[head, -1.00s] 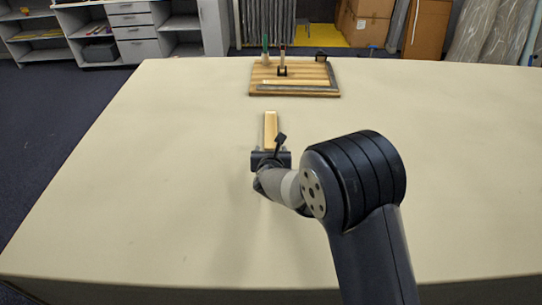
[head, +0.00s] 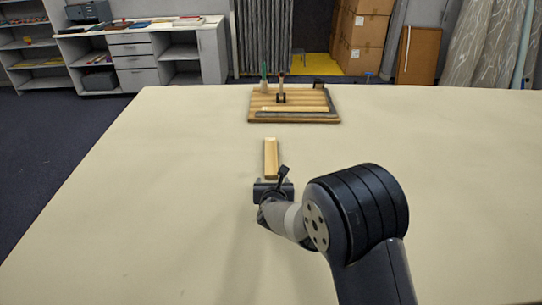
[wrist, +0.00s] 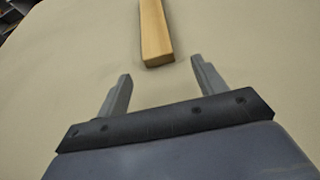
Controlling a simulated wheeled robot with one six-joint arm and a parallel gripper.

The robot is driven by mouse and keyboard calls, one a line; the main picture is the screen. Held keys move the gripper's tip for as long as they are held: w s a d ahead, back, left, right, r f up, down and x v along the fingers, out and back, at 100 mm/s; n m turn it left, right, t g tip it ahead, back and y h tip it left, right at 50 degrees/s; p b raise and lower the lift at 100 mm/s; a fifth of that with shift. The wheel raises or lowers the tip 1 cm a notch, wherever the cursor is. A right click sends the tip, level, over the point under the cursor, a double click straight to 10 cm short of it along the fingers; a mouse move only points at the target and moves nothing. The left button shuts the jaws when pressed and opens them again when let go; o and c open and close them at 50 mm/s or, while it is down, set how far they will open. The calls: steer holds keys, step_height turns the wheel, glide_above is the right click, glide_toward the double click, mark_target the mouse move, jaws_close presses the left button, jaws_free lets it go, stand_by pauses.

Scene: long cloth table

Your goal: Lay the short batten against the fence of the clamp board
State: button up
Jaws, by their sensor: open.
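A pale wooden batten (head: 270,157) lies flat on the table, pointing away from me toward the clamp board (head: 254,117). The wrist view also shows this batten (wrist: 155,35), its near end just beyond my fingertips. My gripper (wrist: 161,70) is open and empty, with one finger to each side of the batten's line. In the head view my gripper (head: 272,183) is at the batten's near end, its fingers mostly hidden. The clamp board has a dark grey fence (head: 300,114) along its front and right side. Another pale strip (head: 294,108) lies on the board along the front fence.
A green upright (head: 264,72) and a clamp (head: 281,95) stand at the board's back, with a dark block (head: 318,84) at its back right corner. The cloth table (head: 160,190) is clear on both sides and between batten and board.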

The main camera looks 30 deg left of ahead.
mark_target(272, 175)
steer(key=shift+r+p+x, duration=0.2)
steer(key=shift+p+x, duration=1.2)
steer(key=shift+x, duration=1.3)
steer(key=shift+a, duration=0.15)
